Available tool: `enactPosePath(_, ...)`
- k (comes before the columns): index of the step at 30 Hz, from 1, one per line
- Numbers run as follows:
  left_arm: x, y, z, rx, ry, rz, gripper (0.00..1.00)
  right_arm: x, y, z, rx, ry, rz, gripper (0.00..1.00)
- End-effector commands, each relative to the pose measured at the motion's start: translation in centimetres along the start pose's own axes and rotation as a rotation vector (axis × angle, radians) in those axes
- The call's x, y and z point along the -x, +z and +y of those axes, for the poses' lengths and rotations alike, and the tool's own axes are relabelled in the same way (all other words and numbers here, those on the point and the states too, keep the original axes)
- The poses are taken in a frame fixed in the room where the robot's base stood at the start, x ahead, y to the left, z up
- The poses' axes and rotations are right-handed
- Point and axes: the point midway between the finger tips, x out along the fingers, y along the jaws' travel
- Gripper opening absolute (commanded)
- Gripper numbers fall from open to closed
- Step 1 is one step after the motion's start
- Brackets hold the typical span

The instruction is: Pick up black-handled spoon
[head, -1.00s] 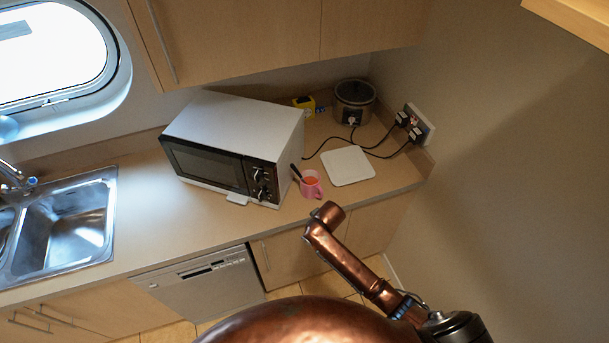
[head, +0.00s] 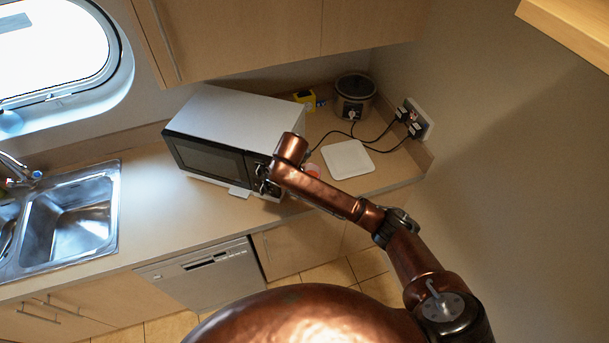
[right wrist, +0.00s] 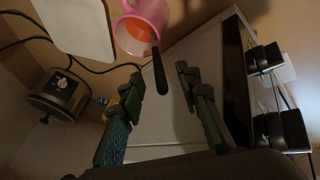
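The black-handled spoon stands in a pink mug, its black handle (right wrist: 159,70) leaning out over the rim in the right wrist view. The pink mug (right wrist: 150,22) has an orange inside and sits on the counter. My right gripper (right wrist: 160,74) is open, with one finger on each side of the handle's free end in that picture; I cannot tell if they touch it. In the head view my right arm covers the spoon and most of the mug, leaving a small patch of the mug (head: 313,170). My left gripper is not in view.
The microwave (head: 235,120) stands close beside the mug on its left. A white square board (head: 347,160) lies to the right. A slow cooker (head: 354,97), yellow box (head: 305,98) and black cables are behind. The counter (head: 160,210) is clear toward the sink (head: 70,220).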

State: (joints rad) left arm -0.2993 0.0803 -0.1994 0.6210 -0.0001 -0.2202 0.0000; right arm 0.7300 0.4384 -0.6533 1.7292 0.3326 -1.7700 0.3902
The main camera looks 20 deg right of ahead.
Motion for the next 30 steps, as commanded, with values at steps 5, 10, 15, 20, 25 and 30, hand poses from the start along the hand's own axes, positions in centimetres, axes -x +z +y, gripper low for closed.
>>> enactPosePath(5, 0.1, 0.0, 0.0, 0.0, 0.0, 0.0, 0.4, -1.3, -0.3, 0.4, -0.001, 0.009, -0.004, 0.31)
enactPosePath(10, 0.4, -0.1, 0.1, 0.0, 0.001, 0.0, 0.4, -3.0, -0.2, 0.4, 0.0, 0.009, -0.003, 0.31)
enactPosePath(15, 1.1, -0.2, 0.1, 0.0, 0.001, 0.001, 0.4, -5.3, 0.3, 0.4, -0.001, 0.009, -0.004, 0.31)
enactPosePath(20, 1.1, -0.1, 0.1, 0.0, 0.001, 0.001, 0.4, -7.2, 0.2, 0.3, 0.0, 0.008, -0.001, 0.31)
enactPosePath(25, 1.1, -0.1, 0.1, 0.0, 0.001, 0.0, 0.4, -7.6, 0.2, 0.3, -0.001, 0.007, 0.0, 0.31)
enactPosePath(30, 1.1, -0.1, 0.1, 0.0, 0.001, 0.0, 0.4, -7.6, 0.2, 0.3, 0.0, 0.007, 0.0, 0.27)
